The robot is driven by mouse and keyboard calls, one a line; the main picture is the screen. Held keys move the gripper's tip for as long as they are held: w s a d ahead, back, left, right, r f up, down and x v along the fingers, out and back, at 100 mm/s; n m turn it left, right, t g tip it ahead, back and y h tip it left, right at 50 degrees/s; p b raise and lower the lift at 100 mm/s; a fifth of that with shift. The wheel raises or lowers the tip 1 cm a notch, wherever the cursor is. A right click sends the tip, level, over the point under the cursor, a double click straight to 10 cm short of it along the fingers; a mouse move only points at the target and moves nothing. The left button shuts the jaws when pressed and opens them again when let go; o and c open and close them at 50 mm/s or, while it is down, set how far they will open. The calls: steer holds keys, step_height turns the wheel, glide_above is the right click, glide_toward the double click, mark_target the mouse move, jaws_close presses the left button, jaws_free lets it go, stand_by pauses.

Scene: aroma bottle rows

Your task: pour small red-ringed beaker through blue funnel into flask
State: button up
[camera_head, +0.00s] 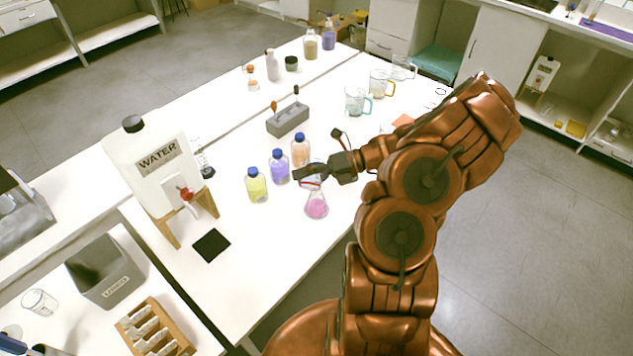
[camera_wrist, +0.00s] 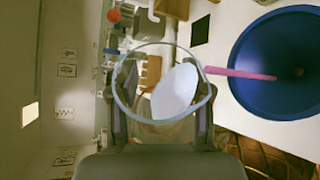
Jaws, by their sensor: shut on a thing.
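My gripper (camera_head: 308,174) is shut on a small clear beaker, just above a conical flask (camera_head: 316,208) holding pink liquid. In the wrist view the beaker (camera_wrist: 160,118) sits between both fingers, its round mouth facing the camera and a pale liquid surface inside. A pink stream (camera_wrist: 240,73) runs from its lip into the wide blue funnel (camera_wrist: 262,45) at the right. In the head view a small red band shows below the gripper. The beaker is mostly hidden there, and I cannot make out the funnel.
Blue-capped bottles with yellow (camera_head: 257,187), purple (camera_head: 279,170) and orange (camera_head: 300,152) liquid stand close left of the flask. A grey rack (camera_head: 288,121) and glass mugs (camera_head: 357,102) are behind. A water tank (camera_head: 150,165) stands left, near a black mat (camera_head: 211,245).

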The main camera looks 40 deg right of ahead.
steer(key=shift+r+m+y, duration=0.35)
steer(key=shift+m+y, duration=0.05)
steer(key=shift+m, duration=0.2)
stand_by(2.8)
steer(key=shift+w+d+r+m+g+y, duration=0.3)
steer(key=shift+w+d+m, duration=0.1)
steer(key=shift+m, duration=0.2)
stand_by(2.8)
steer(key=shift+f, duration=0.1)
stand_by(1.1)
